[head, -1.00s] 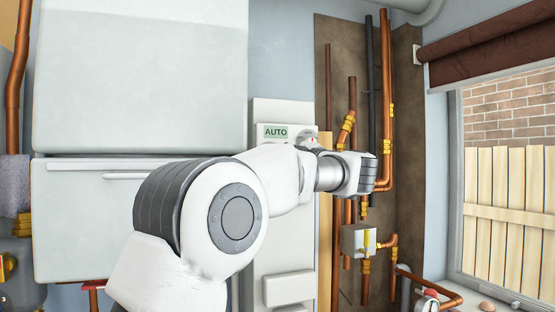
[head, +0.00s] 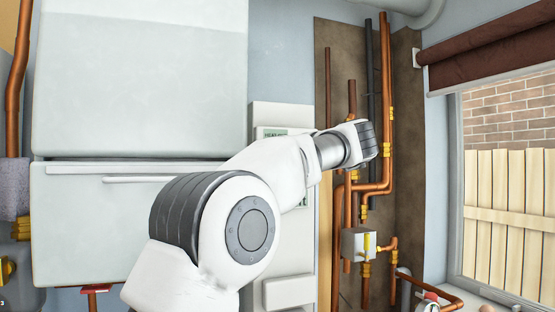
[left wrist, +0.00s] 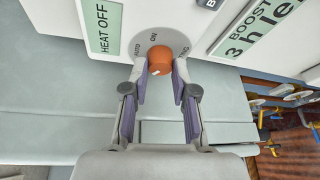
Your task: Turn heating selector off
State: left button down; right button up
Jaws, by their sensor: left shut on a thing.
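The heating selector is an orange-red round knob (left wrist: 160,60) on a grey dial plate (left wrist: 151,40) in the left wrist view. My left gripper (left wrist: 159,71) is shut on the knob, one finger on each side. A green display (left wrist: 102,25) beside the dial reads HEAT OFF. In the head view my arm hides the knob and the gripper, and only the display's top-left part (head: 272,133) shows. My right gripper is not in view.
A second green display (left wrist: 252,25) reading BOOST is to the right of the dial. In the head view, copper pipes (head: 386,100) with yellow fittings run up the brown board right of the panel. A large white cabinet (head: 140,80) stands left. A window (head: 510,180) is far right.

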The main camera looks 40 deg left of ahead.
pick_arm(q)
jog(key=shift+r, duration=0.3)
jog(key=c, duration=1.1)
grip_release()
jog(key=shift+o, duration=0.9)
jog(key=shift+w+a+f, duration=0.1)
jog(key=shift+a+f, duration=0.1)
jog(key=shift+f, duration=0.05)
jog(key=shift+d, duration=0.1)
jog(key=s+d+r, duration=0.1)
jog(key=d, duration=1)
jog(key=shift+s+d+r, duration=0.2)
jog(key=shift+d+r, duration=0.1)
jog(key=shift+r, duration=0.05)
jog(key=shift+f, duration=0.1)
